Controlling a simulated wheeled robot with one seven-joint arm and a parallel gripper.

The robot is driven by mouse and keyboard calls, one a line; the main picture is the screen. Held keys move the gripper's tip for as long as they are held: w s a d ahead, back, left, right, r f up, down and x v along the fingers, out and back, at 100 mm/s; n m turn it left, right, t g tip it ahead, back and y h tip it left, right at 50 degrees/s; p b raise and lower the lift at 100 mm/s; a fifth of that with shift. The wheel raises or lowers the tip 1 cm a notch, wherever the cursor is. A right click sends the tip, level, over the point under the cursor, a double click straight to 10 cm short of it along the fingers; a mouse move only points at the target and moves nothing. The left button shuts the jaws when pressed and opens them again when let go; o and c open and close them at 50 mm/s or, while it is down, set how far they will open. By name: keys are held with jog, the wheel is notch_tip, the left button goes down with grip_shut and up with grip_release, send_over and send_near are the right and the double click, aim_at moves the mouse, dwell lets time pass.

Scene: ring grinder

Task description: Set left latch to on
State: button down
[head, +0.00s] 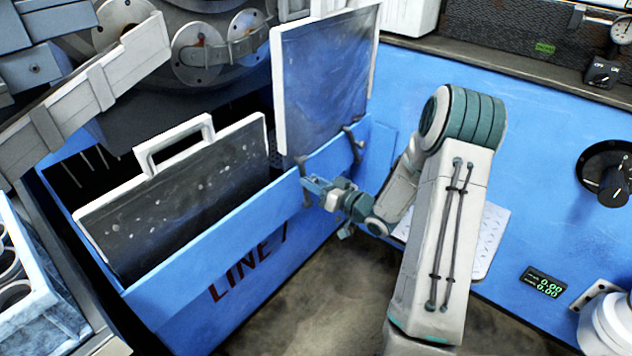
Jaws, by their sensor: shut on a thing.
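The left latch (303,163) is a small dark hook on the top edge of the blue LINE bin's front wall, below the raised panel. My gripper (311,187) reaches it from the right and is shut on it. The gripper hides the latch's lower part, and I cannot read its on or off position. A second dark latch (354,143) sits further right on the same edge, apart from my gripper.
The blue bin (265,245) holds a dark panel with a white handle (175,205) and stands beside the raised panel (325,80). A blue control wall (550,195) with a black knob (606,172) is at right. Bare floor (335,290) lies in front.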

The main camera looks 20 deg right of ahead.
jog(key=shift+w+d+r, duration=0.25)
jog(key=shift+d, duration=0.3)
jog(key=c, duration=1.2)
grip_release()
jog(key=shift+w+d+h, duration=0.1)
jog(key=shift+h, duration=0.2)
jog(key=p+v, duration=0.1)
jog(key=v, duration=1.5)
jog(key=shift+f+p, duration=0.35)
jog(key=p+v, duration=0.3)
jog(key=v, duration=1)
jog(key=shift+s+f, duration=0.15)
jog(key=shift+s, duration=0.15)
jog(key=shift+d, duration=0.15)
